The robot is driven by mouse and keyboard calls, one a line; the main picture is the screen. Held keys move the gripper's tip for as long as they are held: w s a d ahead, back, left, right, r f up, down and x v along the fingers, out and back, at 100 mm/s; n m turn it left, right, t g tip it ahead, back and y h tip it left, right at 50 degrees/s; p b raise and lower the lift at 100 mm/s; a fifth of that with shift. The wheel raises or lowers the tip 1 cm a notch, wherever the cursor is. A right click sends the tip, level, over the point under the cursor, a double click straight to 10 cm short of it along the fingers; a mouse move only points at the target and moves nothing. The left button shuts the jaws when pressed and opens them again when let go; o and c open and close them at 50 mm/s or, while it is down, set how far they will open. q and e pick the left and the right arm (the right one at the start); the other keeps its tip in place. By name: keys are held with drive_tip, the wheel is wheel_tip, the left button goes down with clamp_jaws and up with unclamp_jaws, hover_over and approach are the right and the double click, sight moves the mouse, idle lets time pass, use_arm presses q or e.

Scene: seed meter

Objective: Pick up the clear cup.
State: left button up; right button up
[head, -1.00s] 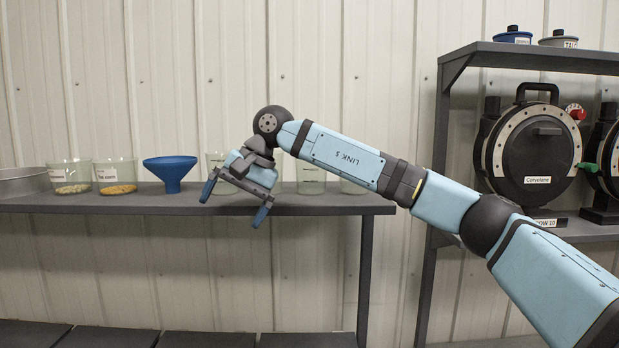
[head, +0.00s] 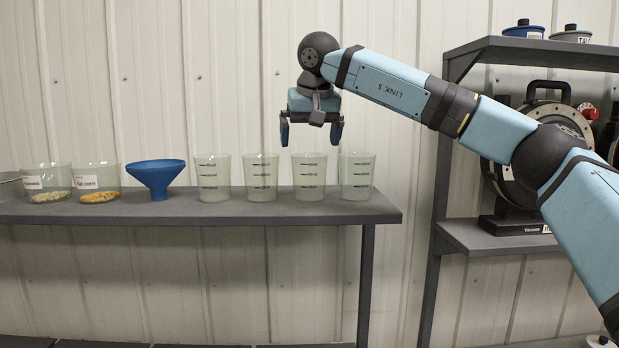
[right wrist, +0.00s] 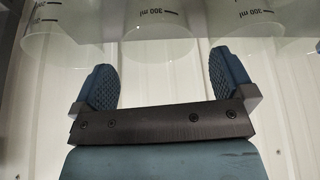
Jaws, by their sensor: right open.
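Several clear cups with dark measuring marks stand upright in a row on the grey shelf: one at the left (head: 212,182), then a second (head: 260,180), a third (head: 309,180) and one at the right end (head: 356,180). My right gripper (head: 310,134) is open and empty, pointing down above the third cup, with its fingertips a little above the rim in the picture. In the right wrist view the gripper (right wrist: 165,78) has nothing between its blue pads, and cups marked 300 ml (right wrist: 160,25) show beyond them. My left gripper is out of view.
A blue funnel (head: 157,176) and two labelled cups, of pale seeds (head: 47,184) and yellow corn (head: 97,184), stand left on the shelf (head: 270,213). The cups have narrow gaps. A dark rack (head: 440,170) with round seed meters stands to the right.

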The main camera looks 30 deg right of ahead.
sight(310, 161)
drive_tip(key=p+x, duration=0.2)
drive_tip(key=x, duration=0.3)
drive_tip(key=shift+s+d+f, duration=0.15)
drive_tip(key=shift+d+f, duration=0.05)
drive_tip(key=shift+f, duration=0.05)
drive_tip(key=shift+w+f, duration=0.2)
drive_tip(key=shift+f, duration=0.1)
drive_tip(key=shift+s+r, duration=0.1)
drive_tip(key=shift+s, duration=0.05)
drive_tip(key=c, duration=0.6)
drive_tip(key=shift+c, duration=0.7)
